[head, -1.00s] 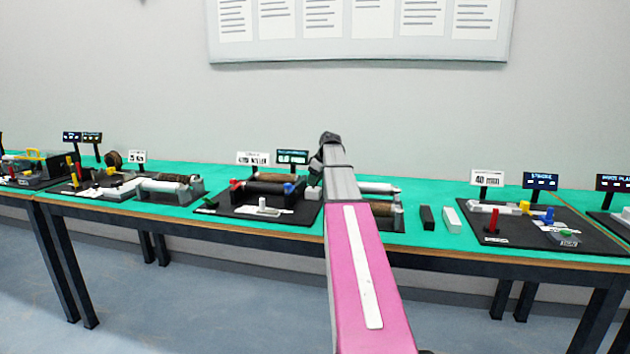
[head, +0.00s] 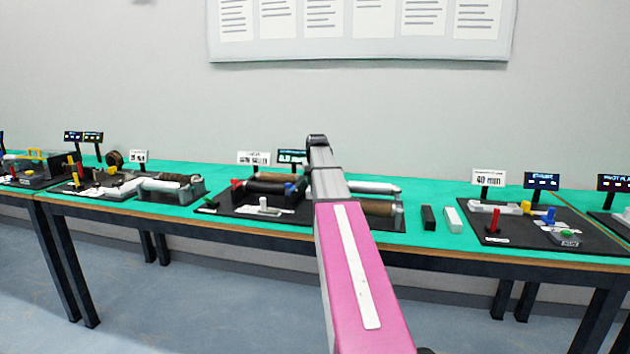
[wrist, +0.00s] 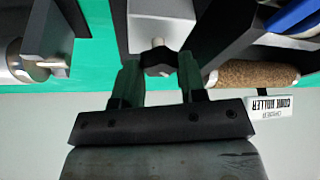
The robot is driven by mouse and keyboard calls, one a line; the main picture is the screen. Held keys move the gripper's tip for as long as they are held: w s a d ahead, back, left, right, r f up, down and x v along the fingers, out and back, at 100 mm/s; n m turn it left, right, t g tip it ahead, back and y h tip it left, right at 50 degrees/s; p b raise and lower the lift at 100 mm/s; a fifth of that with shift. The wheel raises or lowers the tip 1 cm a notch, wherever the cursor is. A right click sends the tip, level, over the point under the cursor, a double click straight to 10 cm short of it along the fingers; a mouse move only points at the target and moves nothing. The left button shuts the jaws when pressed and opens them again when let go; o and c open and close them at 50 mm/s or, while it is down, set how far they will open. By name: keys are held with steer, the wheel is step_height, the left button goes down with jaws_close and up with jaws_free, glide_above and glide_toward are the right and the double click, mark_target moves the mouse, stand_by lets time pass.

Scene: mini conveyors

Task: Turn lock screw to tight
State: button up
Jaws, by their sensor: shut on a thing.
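The lock screw shows in the wrist view as a dark lobed knob (wrist: 158,62) with a pale round shaft end beside it, set against a light grey block (wrist: 160,22). My gripper (wrist: 160,78) is shut on this knob, one dark finger on each side. The screw's marking, if any, cannot be read here. In the head view my own arm hides the gripper and the screw.
A cork roller (wrist: 255,74) and its white sign (wrist: 270,108) lie close beside the fingers. Dark frame walls (wrist: 224,30) flank the knob. In the head view, a black block (head: 428,217) and a white block (head: 451,219) stand right of the arm on the green table (head: 425,190).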

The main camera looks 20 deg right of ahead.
steer(key=m+h, duration=0.1)
steer(key=m, duration=0.2)
steer(key=shift+w+a+m, duration=0.1)
steer(key=shift+m, duration=0.3)
steer(key=shift+m+g+h, duration=0.8)
steer(key=shift+m, duration=1.1)
steer(key=shift+a, duration=0.1)
steer(key=o, duration=0.9)
steer(key=shift+o, duration=0.2)
steer(key=shift+r, duration=0.1)
steer(key=v, duration=1)
steer(key=shift+r, duration=0.3)
steer(key=shift+a, duration=0.1)
